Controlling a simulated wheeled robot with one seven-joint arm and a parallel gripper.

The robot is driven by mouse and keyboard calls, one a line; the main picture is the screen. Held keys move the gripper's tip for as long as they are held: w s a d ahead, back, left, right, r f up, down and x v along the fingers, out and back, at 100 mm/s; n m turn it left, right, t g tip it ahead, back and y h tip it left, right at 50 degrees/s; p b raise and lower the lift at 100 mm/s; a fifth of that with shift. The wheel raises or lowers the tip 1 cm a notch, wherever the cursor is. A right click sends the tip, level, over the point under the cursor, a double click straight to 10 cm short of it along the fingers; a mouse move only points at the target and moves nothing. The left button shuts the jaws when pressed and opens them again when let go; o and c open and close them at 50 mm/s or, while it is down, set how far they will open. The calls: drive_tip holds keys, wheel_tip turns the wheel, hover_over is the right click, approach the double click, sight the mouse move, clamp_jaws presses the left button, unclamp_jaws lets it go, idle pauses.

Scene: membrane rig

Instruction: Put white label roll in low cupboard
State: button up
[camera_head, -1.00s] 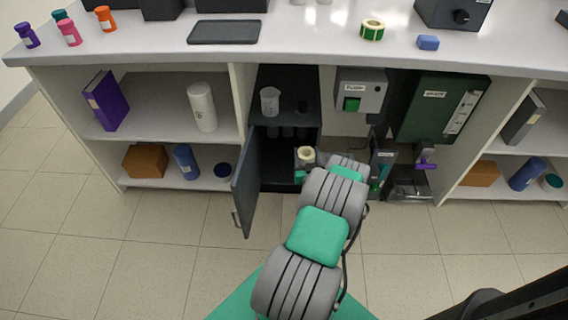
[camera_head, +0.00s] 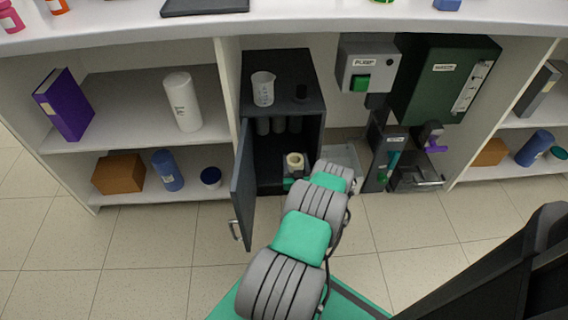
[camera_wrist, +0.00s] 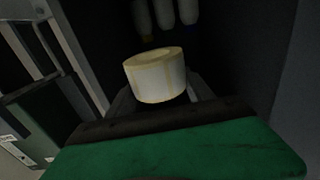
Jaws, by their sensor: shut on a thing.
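The white label roll (camera_head: 295,161) is at the mouth of the low cupboard (camera_head: 282,63), a dark box with its door (camera_head: 242,185) swung open to the left. In the wrist view the roll (camera_wrist: 156,75) shows upright, with its round core opening on top. My gripper (camera_wrist: 158,100) is shut on the roll, which hides most of the fingers. In the head view my arm covers part of the gripper (camera_head: 296,178). I cannot tell whether the roll touches the cupboard floor.
Several pale bottles (camera_head: 279,126) stand at the back inside the cupboard. A beaker (camera_head: 263,88) stands on top of it. A pump box (camera_head: 367,68) and a green unit (camera_head: 440,80) are to the right. Shelves with a brown box (camera_head: 119,174) and blue bottle (camera_head: 167,170) are to the left.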

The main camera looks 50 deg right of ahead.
drive_tip(key=w+d+f+b, duration=0.2)
drive_tip(key=w+f, duration=0.1)
drive_tip(key=w+d+f+b, duration=0.2)
drive_tip(key=d+b, duration=0.1)
drive_tip(key=w+d+f+b, duration=0.2)
drive_tip(key=w+f+b, duration=0.1)
drive_tip(key=shift+w+d+f, duration=0.2)
drive_tip(key=shift+w+f, duration=0.1)
drive_tip(key=shift+f, duration=0.05)
drive_tip(key=f, duration=0.1)
drive_tip(key=f+b, duration=0.2)
drive_tip(key=shift+w+d+f, duration=0.2)
drive_tip(key=shift+d+f, duration=0.05)
drive_tip(key=shift+f, duration=0.15)
drive_tip(key=shift+r, duration=0.15)
drive_tip(key=o, duration=1.4)
